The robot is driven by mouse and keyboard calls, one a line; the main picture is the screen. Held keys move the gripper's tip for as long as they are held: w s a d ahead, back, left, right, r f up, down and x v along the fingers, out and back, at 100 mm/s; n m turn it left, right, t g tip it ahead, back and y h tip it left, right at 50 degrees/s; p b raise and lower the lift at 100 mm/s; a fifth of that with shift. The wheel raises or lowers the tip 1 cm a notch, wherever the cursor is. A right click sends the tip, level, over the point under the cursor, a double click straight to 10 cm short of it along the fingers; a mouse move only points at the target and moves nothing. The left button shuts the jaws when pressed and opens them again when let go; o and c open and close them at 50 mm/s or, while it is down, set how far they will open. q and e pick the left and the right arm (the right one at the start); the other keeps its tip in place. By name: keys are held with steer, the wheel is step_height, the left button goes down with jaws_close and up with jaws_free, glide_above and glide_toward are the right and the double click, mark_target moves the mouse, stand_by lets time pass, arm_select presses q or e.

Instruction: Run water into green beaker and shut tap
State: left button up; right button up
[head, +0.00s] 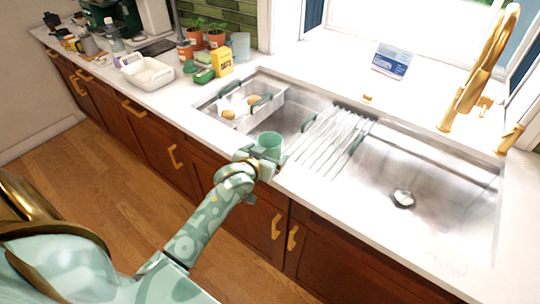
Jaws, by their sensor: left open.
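No water stream shows. My right gripper is not in view.
A slatted rack (330,140) lies across the sink's middle. The right basin (425,185) is empty, with a drain. A white colander (245,105) sits in the left basin. Pots, a yellow box (222,62) and a white tub (147,73) stand on the left counter.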

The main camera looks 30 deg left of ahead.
mark_target(275, 138)
arm_select(q)
steer(key=x, duration=0.3)
steer(key=shift+f+b, duration=0.2)
steer(key=shift+b, duration=0.1)
steer(key=shift+r, duration=0.1)
steer(key=c, duration=1.1)
steer(key=shift+o, duration=0.2)
steer(key=shift+r, duration=0.25)
steer(key=r+p, duration=0.1)
steer(key=r, duration=0.1)
steer(key=r+p, duration=0.1)
steer(key=r, duration=0.1)
steer(key=shift+s+d, duration=0.25)
steer(key=shift+s, duration=0.15)
steer(key=s+d+r+p, duration=0.4)
steer(key=s+r, duration=0.4)
steer(key=s, duration=0.4)
steer(key=shift+d+r, duration=0.25)
steer(key=shift+d, duration=0.4)
